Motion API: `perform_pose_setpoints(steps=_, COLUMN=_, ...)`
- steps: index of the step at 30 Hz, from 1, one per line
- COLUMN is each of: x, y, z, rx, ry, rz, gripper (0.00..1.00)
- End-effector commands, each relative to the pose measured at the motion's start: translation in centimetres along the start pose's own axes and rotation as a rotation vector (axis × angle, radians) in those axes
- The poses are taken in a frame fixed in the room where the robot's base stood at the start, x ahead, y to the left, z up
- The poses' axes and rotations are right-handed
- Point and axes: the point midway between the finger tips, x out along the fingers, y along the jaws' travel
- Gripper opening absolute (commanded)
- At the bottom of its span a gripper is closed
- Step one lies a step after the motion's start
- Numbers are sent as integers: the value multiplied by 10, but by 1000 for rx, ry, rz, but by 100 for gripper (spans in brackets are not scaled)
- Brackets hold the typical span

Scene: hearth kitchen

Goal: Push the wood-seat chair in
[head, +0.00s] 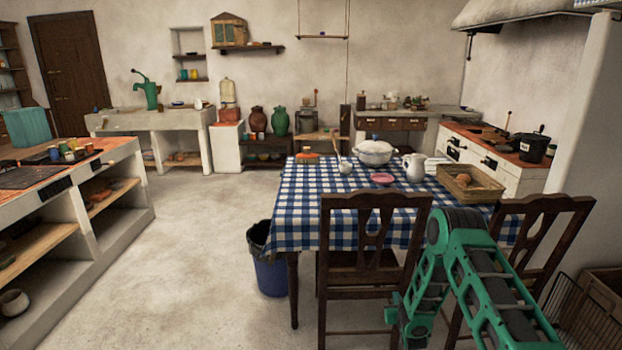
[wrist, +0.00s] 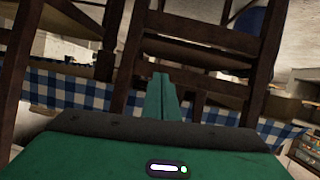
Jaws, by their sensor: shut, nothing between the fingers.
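The dark wooden chair (head: 375,240) stands at the near side of the checked-cloth table (head: 325,195), its back toward me. Its brown wooden seat (head: 362,266) shows below the back, partly under the cloth edge. A second dark chair (head: 545,208) stands to its right; my arm hides much of it, and I cannot tell its seat. In the wrist view, my gripper (wrist: 163,82) has its green fingers together and empty, in front of dark chair bars (wrist: 200,32). I cannot tell whether they touch. In the head view my arm reaches down right of the first chair.
A blue bin (head: 270,272) stands by the table's left side. A long counter (head: 115,185) is at the left, with open floor (head: 200,255) between. A dark wire rack (head: 562,300) and a wall are close on the right. Dishes and a basket (head: 470,190) are on the table.

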Motion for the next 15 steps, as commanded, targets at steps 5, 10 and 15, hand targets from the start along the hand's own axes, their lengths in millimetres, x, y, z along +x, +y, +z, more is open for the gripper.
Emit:
perform_pose_setpoints(steps=5, x=-10, y=37, z=-56, rx=-12, ry=-100, rz=45, gripper=0)
perform_pose_setpoints(steps=10, x=-34, y=73, z=-98, rx=-13, ry=-204, rz=92, gripper=0)
perform_pose_setpoints(steps=15, x=-70, y=108, z=-135, rx=-5, ry=-308, rz=140, gripper=0)
